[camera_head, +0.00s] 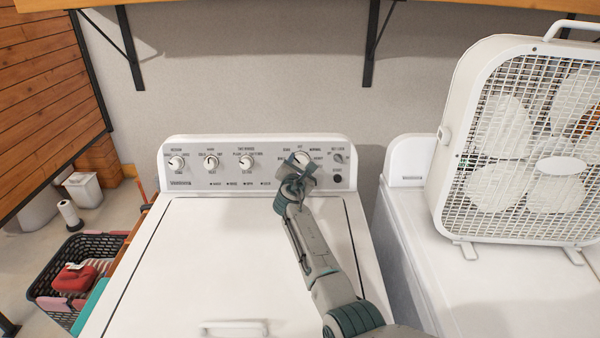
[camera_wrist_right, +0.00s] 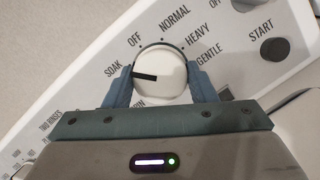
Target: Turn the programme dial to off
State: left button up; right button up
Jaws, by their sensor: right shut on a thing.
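The programme dial (camera_wrist_right: 168,68) is a round white knob with a black pointer mark, on the washer's control panel (camera_head: 215,180). In the right wrist view its pointer faces left, close to SOAK, with OFF printed above that. NORMAL, HEAVY and GENTLE run on to the right, and a partly hidden label ending in "IN" is below left. My right gripper (camera_wrist_right: 161,84) is shut on the dial, one blue-grey finger on each side. In the head view the right gripper (camera_head: 300,168) covers part of the dial. My left gripper is not in view.
Three smaller knobs (camera_head: 211,162) sit left on the panel. A dark START button (camera_wrist_right: 275,50) is to the right. The washer lid (camera_head: 200,255) is shut and clear. A white box fan (camera_head: 520,140) stands on the neighbouring machine (camera_head: 470,290). A dark basket (camera_head: 60,255) is at left.

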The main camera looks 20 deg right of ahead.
jog(key=m+g+h+b, duration=0.1)
jog(key=m+b, duration=0.2)
jog(key=m, duration=0.2)
jog(key=shift+f, duration=0.1)
jog(key=m+g+b, duration=0.1)
jog(key=m, duration=0.2)
jog(key=shift+m, duration=0.3)
jog(key=shift+a+g, duration=0.1)
jog(key=shift+g, duration=0.2)
jog(key=shift+m, duration=0.4)
jog(key=o, duration=1)
jog(key=shift+r, duration=0.2)
